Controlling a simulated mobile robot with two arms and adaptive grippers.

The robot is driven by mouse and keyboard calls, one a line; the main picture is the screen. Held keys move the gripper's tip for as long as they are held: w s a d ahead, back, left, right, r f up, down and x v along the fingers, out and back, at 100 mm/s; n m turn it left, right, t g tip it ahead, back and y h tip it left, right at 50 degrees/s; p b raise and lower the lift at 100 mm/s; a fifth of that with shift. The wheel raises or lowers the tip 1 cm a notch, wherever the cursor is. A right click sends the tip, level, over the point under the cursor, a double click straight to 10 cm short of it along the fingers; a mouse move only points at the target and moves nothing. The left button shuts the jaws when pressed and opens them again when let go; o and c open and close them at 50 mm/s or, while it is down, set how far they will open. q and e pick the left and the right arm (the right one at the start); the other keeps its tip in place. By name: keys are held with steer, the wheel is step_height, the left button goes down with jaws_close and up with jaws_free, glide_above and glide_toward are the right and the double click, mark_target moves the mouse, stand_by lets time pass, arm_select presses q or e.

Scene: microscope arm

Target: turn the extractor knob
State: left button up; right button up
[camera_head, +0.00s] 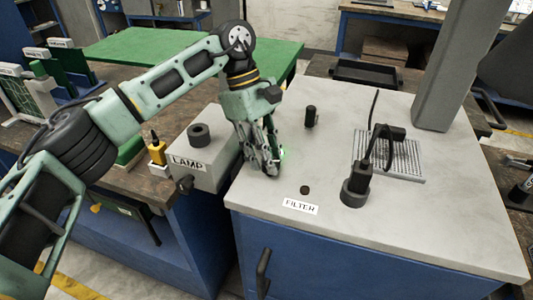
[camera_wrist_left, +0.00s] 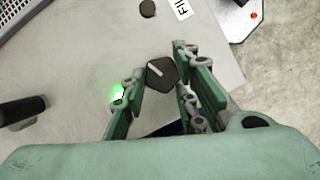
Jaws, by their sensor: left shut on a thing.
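A dark, faceted knob (camera_wrist_left: 162,75) with a white pointer line sits on the pale bench top, between the fingers of my left gripper in the left wrist view. My left gripper (camera_head: 268,165) reaches down to the bench top near its left edge in the head view. It is shut on the knob; its fingers also show in the left wrist view (camera_wrist_left: 160,80). In the head view the fingers mostly hide the knob. No label for this knob is readable. A green light (camera_wrist_left: 117,95) glows beside the left finger. My right gripper is not in view.
A FILTER label (camera_head: 301,207) and a small brown button (camera_head: 305,190) lie to the right. A LAMP box (camera_head: 205,150) stands to the left. A black post (camera_head: 311,117), a black cylindrical device (camera_head: 354,192) and a grey column (camera_head: 455,70) rise from the bench top.

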arm_select(q)
steer(key=shift+w+d+r+m+g+y+p, duration=0.15)
steer(key=shift+m+g+y+p, duration=0.1)
steer(key=shift+m, duration=0.85)
steer(key=shift+w+d+r+m+g+y+p, duration=0.15)
steer(key=shift+m+y+p, duration=0.1)
steer(key=shift+m, duration=0.85)
steer(key=shift+s, duration=0.15)
steer(key=o, duration=0.8)
steer(key=shift+f, duration=0.1)
steer(key=shift+o, duration=1)
steer(key=shift+d+f, duration=0.15)
steer(key=shift+d, duration=0.05)
steer(key=shift+a, duration=0.15)
steer(key=v, duration=0.7)
steer(key=shift+r, duration=0.2)
